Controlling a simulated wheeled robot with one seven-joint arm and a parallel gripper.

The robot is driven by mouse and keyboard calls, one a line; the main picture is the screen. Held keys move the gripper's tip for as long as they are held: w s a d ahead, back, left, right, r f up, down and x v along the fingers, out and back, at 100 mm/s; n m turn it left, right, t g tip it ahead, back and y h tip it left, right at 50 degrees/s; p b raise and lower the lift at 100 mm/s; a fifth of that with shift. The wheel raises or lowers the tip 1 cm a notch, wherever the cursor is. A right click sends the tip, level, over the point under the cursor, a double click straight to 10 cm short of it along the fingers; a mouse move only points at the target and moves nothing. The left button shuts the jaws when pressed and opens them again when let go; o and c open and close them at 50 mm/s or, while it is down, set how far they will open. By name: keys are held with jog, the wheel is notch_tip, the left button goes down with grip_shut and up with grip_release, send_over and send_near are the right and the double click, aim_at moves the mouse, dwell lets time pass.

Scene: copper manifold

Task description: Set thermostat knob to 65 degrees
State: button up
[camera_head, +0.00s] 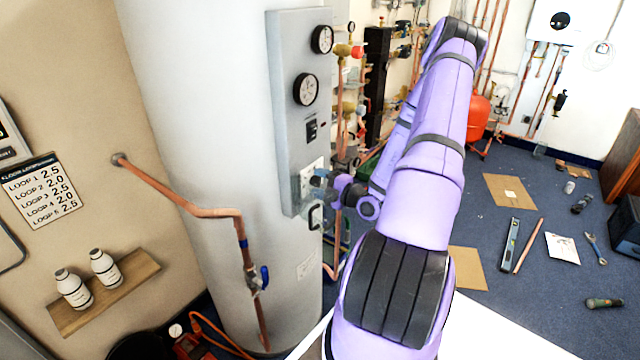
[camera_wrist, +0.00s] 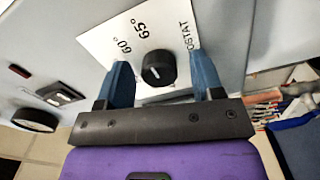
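The thermostat knob (camera_wrist: 159,68) is round and black with a small pale mark on its face. It sits on a white label plate (camera_wrist: 108,40) printed with 60°, 65° and part of the word thermostat. My gripper (camera_wrist: 160,76) is open, with one blue finger on each side of the knob and a visible gap to both. In the head view my gripper (camera_head: 318,184) is at the lower part of the grey control panel (camera_head: 287,120). There it hides the knob and part of the plate. I cannot tell exactly where the knob points.
Two round gauges (camera_head: 306,89) and a small black switch (camera_head: 311,129) are on the panel above my gripper. The panel is on a large white tank (camera_head: 215,120). Copper pipes and valves (camera_head: 348,50) stand close behind the panel. Tools lie on the blue floor (camera_head: 540,200) at right.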

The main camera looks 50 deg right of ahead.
jog(key=s, duration=1)
jog(key=shift+s+d, duration=0.4)
